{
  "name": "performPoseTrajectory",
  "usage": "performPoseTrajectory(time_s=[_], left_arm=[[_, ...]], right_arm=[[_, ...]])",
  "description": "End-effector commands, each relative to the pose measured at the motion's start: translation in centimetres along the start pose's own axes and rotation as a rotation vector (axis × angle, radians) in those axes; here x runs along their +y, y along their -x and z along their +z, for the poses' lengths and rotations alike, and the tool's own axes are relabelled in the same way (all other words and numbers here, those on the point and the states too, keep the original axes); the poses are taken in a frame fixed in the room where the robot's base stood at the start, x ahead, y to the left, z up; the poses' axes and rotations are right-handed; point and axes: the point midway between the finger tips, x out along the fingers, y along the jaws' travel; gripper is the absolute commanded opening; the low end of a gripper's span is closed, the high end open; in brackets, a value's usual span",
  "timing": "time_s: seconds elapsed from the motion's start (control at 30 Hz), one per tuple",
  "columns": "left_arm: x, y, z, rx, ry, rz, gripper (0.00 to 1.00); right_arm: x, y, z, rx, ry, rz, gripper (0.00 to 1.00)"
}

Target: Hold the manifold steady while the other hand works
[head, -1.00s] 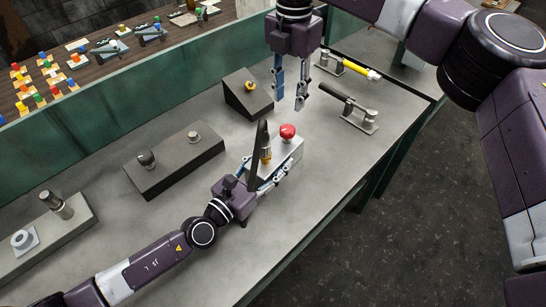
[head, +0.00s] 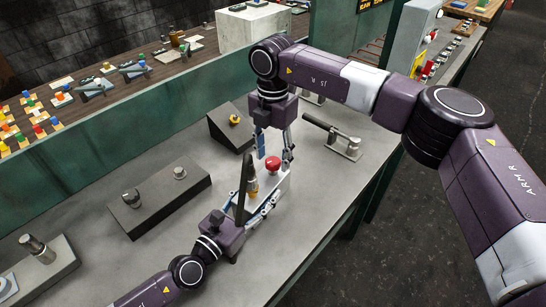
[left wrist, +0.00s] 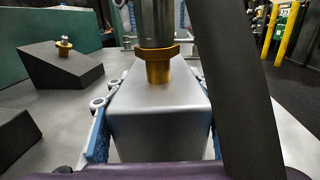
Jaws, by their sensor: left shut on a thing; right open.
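The manifold (head: 281,187) is a pale grey block on the bench with a red knob (head: 272,163) and a brass fitting (head: 252,187) on top. My left gripper (head: 267,196) is shut on the block, one finger along each side. In the left wrist view the block (left wrist: 160,122) fills the middle, with the brass collar (left wrist: 158,66) under a metal cylinder. A dark upright bar (left wrist: 228,80) hides part of its right side. My right gripper (head: 274,152) is open, pointing down just behind and above the red knob. Whether it touches the manifold cannot be told.
A dark wedge with a yellow knob (head: 234,119) stands behind. A dark block with two fittings (head: 160,203) is to the left. A lever clamp (head: 340,142) lies to the right, near the bench edge. The bench front (head: 290,255) is clear.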

Motion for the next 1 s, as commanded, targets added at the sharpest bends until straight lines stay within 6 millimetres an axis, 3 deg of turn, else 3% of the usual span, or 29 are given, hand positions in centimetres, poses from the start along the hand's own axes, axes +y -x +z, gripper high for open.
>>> performPoseTrajectory(time_s=[0.13, 0.43, 0.8, 1.0], left_arm=[[0.02, 0.01, -0.03, 0.001, 0.000, 0.000, 0.05], [0.02, 0.01, -0.04, 0.001, 0.000, 0.000, 0.05], [0.02, 0.01, -0.04, 0.001, 0.000, 0.000, 0.05], [0.02, 0.01, -0.04, 0.001, 0.000, 0.000, 0.05]], right_arm=[[-0.02, -0.97, 0.02, 0.000, 0.000, 0.000, 0.46], [-0.02, -1.11, 0.04, -0.001, 0.000, 0.000, 0.45], [-0.01, -1.07, 0.03, -0.001, 0.000, 0.000, 0.04], [0.00, -1.06, 0.03, -0.001, 0.012, 0.000, 0.04]])
